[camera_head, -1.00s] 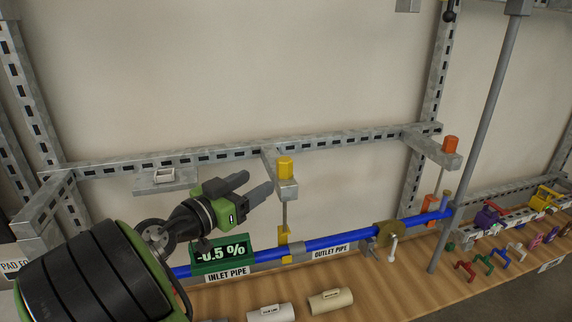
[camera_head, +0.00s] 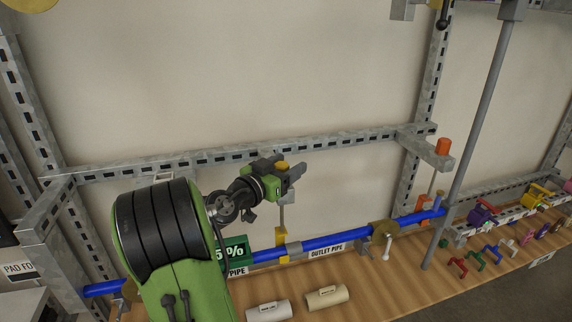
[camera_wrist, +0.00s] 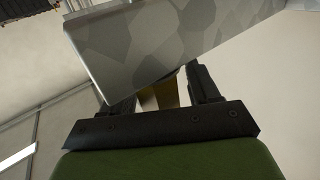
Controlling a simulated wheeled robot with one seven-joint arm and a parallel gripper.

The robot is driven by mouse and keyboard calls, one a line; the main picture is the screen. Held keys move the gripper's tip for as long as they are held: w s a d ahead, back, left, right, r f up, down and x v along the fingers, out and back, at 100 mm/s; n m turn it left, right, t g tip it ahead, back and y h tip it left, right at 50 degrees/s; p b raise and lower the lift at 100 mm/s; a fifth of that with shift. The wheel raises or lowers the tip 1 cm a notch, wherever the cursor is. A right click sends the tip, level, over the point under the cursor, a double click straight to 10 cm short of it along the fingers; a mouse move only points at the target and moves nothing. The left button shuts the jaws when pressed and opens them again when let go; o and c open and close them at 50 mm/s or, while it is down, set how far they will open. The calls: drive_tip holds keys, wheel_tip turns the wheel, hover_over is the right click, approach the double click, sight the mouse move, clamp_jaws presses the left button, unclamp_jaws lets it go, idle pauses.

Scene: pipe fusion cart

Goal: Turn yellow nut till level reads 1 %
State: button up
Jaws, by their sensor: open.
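The yellow nut (camera_head: 282,164) tops a thin vertical rod at the end of a grey bracket arm. My gripper (camera_head: 284,170) is at the nut, its open jaws on either side of it. They hide most of the nut. In the wrist view a yellow piece (camera_wrist: 164,93) shows between the fingers, partly covered by a grey metal bracket (camera_wrist: 150,45); contact cannot be told. The green level display (camera_head: 237,252) stands at the blue inlet pipe. My arm hides its left part; only "5 %" is readable.
The blue pipe (camera_head: 325,240) runs along the wooden bench (camera_head: 375,285). A slotted grey rail (camera_head: 190,158) crosses behind my arm. An orange nut (camera_head: 442,146) sits on another bracket at right, near a tall grey pole (camera_head: 480,130). Two pale cylinders (camera_head: 327,297) lie in front.

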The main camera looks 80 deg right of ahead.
drive_tip(key=shift+c, duration=0.2)
drive_tip(key=c, duration=0.9)
drive_tip(key=shift+c, duration=0.2)
